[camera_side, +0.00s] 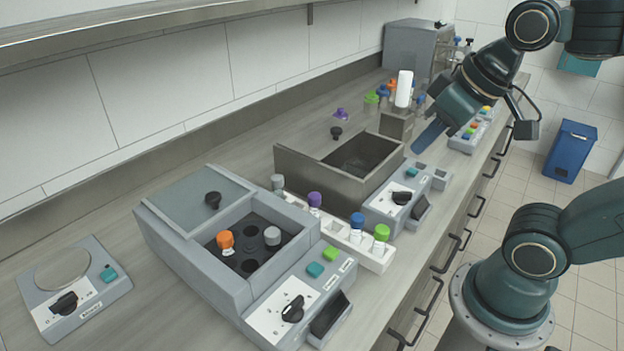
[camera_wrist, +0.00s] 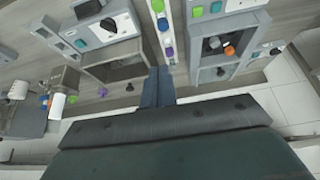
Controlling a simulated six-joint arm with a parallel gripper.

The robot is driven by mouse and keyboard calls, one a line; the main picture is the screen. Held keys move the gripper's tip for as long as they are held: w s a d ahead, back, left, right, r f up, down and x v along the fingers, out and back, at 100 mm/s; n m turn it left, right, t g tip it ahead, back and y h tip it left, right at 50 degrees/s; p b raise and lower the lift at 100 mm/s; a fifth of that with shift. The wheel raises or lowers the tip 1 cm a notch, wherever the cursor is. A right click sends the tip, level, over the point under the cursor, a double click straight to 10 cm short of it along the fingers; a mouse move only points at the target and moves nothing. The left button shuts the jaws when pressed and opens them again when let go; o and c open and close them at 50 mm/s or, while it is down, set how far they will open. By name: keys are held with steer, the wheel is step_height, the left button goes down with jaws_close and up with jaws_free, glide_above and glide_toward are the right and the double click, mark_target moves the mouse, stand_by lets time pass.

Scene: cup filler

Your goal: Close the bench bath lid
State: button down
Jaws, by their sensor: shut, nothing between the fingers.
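A steel open-topped tub (camera_side: 300,163), which looks like the bench bath, stands mid-bench with a dark opening at its right. A black knob (camera_side: 336,132) shows at its rear left; I cannot tell clearly how the lid lies there. The tub also shows in the wrist view (camera_wrist: 113,57), left of my fingers. A nearer grey box (camera_side: 190,258) has a flat grey lid (camera_side: 190,208) with a black knob over its rear-left part, leaving its wells uncovered. My gripper (camera_side: 424,140) is shut and empty, above and right of the tub; it also shows in the wrist view (camera_wrist: 158,72).
A white rack (camera_side: 340,232) with several coloured-cap vials stands between tub and grey box. A control panel (camera_side: 392,203) sits before the tub. A white upright cylinder (camera_side: 403,88) stands behind it. A small scale-like device (camera_side: 70,290) is at left.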

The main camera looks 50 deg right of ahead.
steer(key=w+d+r+m+h, duration=0.1)
steer(key=w+d, duration=0.3)
steer(key=w, duration=0.4)
steer(key=w+d+r+m+g, duration=0.1)
steer(key=w+d, duration=0.3)
steer(key=w, duration=0.3)
steer(key=w+d+r+m+h, duration=0.1)
steer(key=w+d+m, duration=0.15)
steer(key=w, duration=0.55)
steer(key=w+d+f+g, duration=0.1)
steer(key=w+d+f, duration=0.3)
steer(key=w+d, duration=0.3)
steer(key=shift+d+f, duration=0.3)
steer(key=shift+d, duration=0.05)
steer(key=shift+f+m, duration=0.1)
steer(key=shift+m, duration=0.15)
glide_above(328, 132)
steer(key=w, duration=0.1)
steer(key=f, duration=0.8)
steer(key=shift+w+d+f, duration=0.15)
steer(key=shift+d+f, duration=0.25)
steer(key=shift+f, duration=0.25)
steer(key=shift+s+a+f, duration=0.15)
steer(key=shift+s+a, duration=0.3)
steer(key=shift+s, duration=0.4)
steer(key=shift+s+a+f, duration=0.15)
steer(key=shift+s+a, duration=0.3)
steer(key=shift+s, duration=0.35)
